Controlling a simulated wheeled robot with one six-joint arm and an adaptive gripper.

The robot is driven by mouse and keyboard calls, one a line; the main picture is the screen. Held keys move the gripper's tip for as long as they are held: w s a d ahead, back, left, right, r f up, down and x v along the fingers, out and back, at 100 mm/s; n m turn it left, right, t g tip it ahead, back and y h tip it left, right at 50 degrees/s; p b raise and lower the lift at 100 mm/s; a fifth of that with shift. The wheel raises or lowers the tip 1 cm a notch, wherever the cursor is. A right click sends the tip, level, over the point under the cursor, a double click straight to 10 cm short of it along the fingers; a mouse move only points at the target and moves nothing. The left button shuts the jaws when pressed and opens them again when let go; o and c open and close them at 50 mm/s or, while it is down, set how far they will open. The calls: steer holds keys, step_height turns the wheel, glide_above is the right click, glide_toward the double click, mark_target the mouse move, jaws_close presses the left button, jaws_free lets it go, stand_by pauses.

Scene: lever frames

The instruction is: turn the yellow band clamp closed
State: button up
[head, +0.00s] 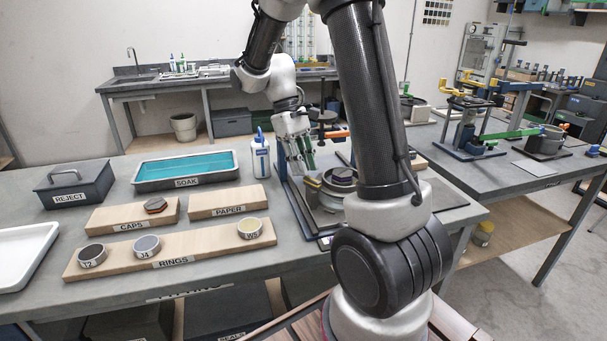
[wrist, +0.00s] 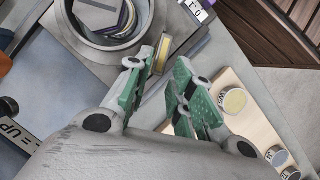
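A grey round clamp fixture (head: 330,197) stands on the bench, partly hidden behind my arm. It also shows at the top of the wrist view (wrist: 78,35), with a ring and a dark hexagonal piece inside. A short yellow-banded lever (wrist: 162,54) sticks up at the fixture's right side in the wrist view; its small yellow end also shows in the head view (head: 314,179). My gripper (wrist: 163,66) is open, its green-padded fingers apart. The yellow piece lies just beyond and between the fingertips; I cannot tell whether either touches it. In the head view, my gripper (head: 305,165) is just above the fixture's left side.
A wooden RINGS board (head: 190,252) with several rings, CAPS (head: 118,219) and PAPER (head: 230,203) blocks, and a SOAK tray (head: 186,170) lie left of the fixture. The REJECT box (head: 75,187) is farther left.

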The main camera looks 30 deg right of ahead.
mark_target(307, 180)
steer(key=shift+x, duration=1.4)
jaws_close()
steer(key=shift+n, duration=0.3)
steer(key=n, duration=0.1)
steer(key=n+h, duration=0.1)
steer(key=n, duration=0.1)
steer(key=n+t+h, duration=0.1)
steer(key=n, duration=0.1)
steer(key=shift+s+a, duration=0.25)
steer(key=shift+a, duration=0.1)
steer(key=n, duration=0.2)
steer(key=n+t, duration=0.1)
steer(key=n, duration=0.1)
steer(key=n+t+h, duration=0.1)
steer(key=n, duration=0.1)
steer(key=shift+s+a, duration=0.15)
steer(key=shift+s, duration=0.15)
steer(key=shift+n, duration=0.3)
